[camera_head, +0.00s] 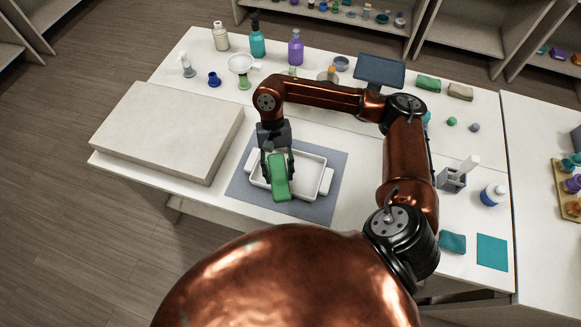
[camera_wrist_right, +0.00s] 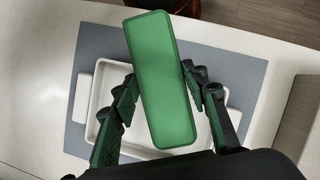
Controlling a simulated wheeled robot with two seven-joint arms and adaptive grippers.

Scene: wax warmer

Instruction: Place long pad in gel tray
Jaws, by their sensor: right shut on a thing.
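A long green pad (camera_head: 279,177) is held by my right gripper (camera_head: 278,161) above the white tray (camera_head: 315,163). In the right wrist view the pad (camera_wrist_right: 160,80) sits between the two fingers of the gripper (camera_wrist_right: 164,98), which is shut on it. The pad covers the middle of the tray (camera_wrist_right: 91,130), and its near-body end reaches over the tray's front rim in the head view. Whether the pad touches the tray is hard to tell. My left gripper is not in view.
The tray stands on a grey-blue mat (camera_head: 244,181). A thick pale slab (camera_head: 168,128) lies to its left. Bottles and small jars, including a purple bottle (camera_head: 295,48), line the back.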

